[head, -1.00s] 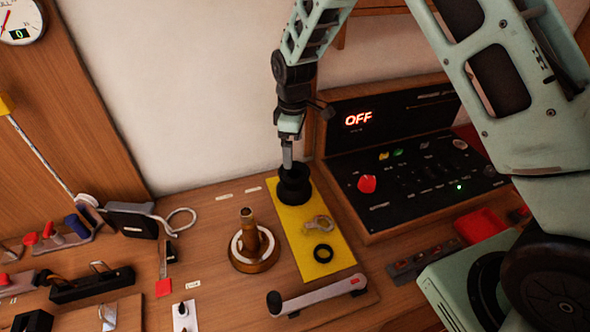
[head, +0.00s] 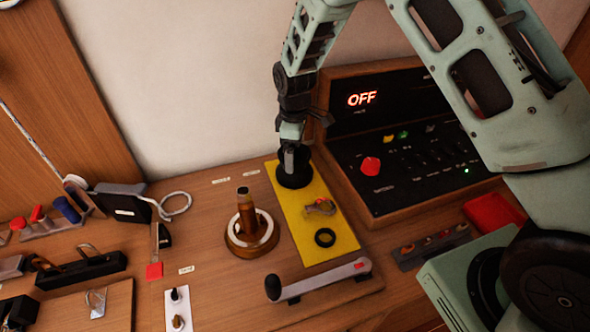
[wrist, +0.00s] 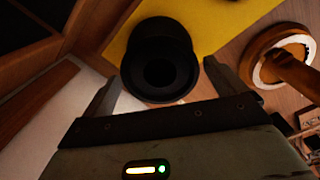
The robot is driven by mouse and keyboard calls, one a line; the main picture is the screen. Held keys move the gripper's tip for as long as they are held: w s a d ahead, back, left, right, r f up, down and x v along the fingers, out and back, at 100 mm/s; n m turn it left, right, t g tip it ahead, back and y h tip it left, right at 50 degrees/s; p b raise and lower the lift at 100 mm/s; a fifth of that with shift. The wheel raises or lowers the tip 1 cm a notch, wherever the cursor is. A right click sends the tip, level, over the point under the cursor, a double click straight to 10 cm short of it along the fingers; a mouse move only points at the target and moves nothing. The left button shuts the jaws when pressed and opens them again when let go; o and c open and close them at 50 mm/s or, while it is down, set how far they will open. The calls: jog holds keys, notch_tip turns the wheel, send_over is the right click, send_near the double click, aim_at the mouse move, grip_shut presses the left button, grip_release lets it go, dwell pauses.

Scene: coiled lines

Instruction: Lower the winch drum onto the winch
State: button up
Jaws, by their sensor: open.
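The winch drum (head: 295,179) is a black spool standing upright at the far end of the yellow mat (head: 297,222). The winch (head: 251,238) is a round brass-coloured base with a pale ring and an upright post, left of the mat. My gripper (head: 291,165) is at the drum, pointing down. In the wrist view my gripper (wrist: 161,88) is open, with one finger on each side of the drum (wrist: 160,70). I cannot tell whether the fingers touch it. The winch (wrist: 280,55) also shows at the right there, with nothing on its post.
A metal shackle-like piece (head: 320,207) and a black ring (head: 325,237) lie on the mat. A crank handle (head: 320,279) lies in front. The control panel (head: 400,150) reading OFF stands to the right. Bare wood surrounds the winch.

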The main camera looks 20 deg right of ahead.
jog(key=c, duration=1.1)
jog(key=shift+r, duration=0.1)
jog(key=shift+r+p, duration=0.4)
jog(key=shift+r+p, duration=0.65)
jog(key=shift+r, duration=0.35)
jog(key=shift+r, duration=0.1)
